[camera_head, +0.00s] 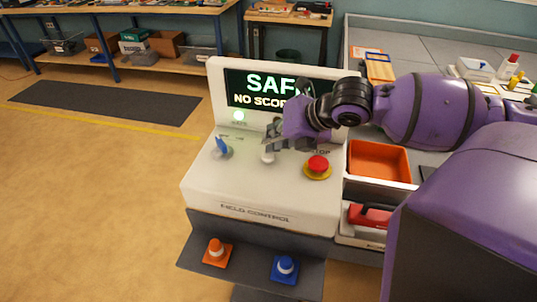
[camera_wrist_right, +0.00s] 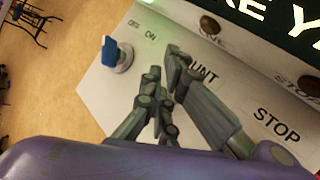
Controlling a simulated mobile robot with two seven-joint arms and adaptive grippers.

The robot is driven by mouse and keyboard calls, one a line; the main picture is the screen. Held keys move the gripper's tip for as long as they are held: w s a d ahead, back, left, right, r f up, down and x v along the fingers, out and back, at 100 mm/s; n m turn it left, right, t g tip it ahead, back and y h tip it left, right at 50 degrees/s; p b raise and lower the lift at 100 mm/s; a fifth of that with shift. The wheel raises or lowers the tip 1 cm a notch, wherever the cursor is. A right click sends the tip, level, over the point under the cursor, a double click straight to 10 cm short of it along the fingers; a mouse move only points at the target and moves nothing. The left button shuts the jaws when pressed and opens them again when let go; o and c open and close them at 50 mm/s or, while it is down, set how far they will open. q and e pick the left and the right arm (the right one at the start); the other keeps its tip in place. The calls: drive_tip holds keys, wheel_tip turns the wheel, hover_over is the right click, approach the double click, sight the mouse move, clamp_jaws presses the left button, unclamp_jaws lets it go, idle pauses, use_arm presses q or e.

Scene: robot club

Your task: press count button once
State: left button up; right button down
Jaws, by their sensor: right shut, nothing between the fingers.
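The white control console (camera_head: 265,195) marked FIELD CONTROL stands in the middle of the head view. A small pale button (camera_head: 267,157), apparently the count button, shows on its top between the blue switch and the red stop button. My right gripper (camera_head: 266,146) is shut and empty, its fingertips at or just above this button. I cannot tell whether they touch. In the wrist view, the right gripper (camera_wrist_right: 162,62) covers the count button and part of the COUNT label (camera_wrist_right: 203,72). My left gripper is not in view.
A blue switch (camera_head: 222,148) stands left of the fingers, and a red stop button (camera_head: 318,164) on a yellow base stands right. The display (camera_head: 262,88) behind reads SAFE, partly covered by my arm. A green lamp (camera_head: 239,116) is lit. An orange tray (camera_head: 380,161) lies right.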

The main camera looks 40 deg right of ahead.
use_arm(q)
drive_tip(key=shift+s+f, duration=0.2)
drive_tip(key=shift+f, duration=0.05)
use_arm(e)
drive_tip(key=shift+f, duration=0.65)
idle(0.4)
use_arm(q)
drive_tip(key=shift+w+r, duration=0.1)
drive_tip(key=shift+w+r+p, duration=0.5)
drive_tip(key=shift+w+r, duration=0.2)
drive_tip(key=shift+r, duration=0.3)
use_arm(e)
drive_tip(key=shift+r, duration=1)
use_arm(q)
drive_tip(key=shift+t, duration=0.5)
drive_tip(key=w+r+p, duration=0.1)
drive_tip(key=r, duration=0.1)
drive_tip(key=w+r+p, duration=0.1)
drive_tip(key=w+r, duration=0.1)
use_arm(e)
wheel_tip(320, 180, up, 5)
drive_tip(key=shift+f, duration=0.1)
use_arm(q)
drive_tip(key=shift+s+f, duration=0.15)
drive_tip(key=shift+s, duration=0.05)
